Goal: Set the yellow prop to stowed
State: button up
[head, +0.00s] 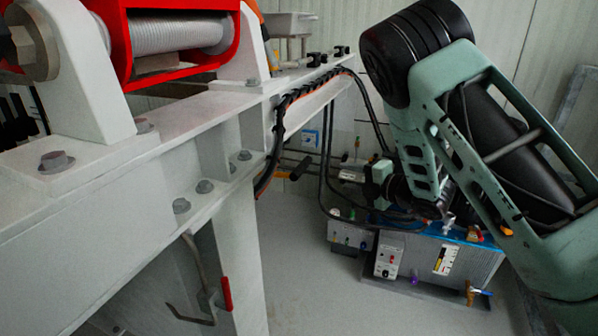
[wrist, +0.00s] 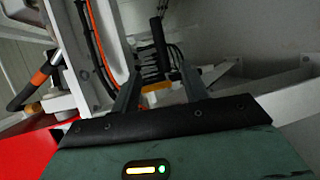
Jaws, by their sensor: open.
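A small yellow-orange piece (wrist: 157,94) shows between my gripper's fingers in the wrist view. It may be part of the yellow prop, but most of it is hidden and I cannot tell its position or whether it is stowed. My gripper (wrist: 160,80) is open, with its two dark fingers apart on either side of that piece in the picture. I cannot tell whether either finger touches it. In the head view my gripper (head: 350,177) is small and partly lost among hoses beyond the white frame, and no yellow prop is clear there.
A bent rod with a red grip (head: 225,293) hangs below. A blue-topped grey box (head: 440,260) stands on the floor. Open floor (head: 310,260) lies between.

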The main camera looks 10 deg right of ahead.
aim_at(304, 167)
jog(key=x, duration=1.7)
jog(key=shift+w+f+b, duration=0.1)
jog(key=shift+w+b, duration=0.05)
jog(key=shift+b, duration=0.25)
grip_shut()
jog(key=shift+f, duration=0.1)
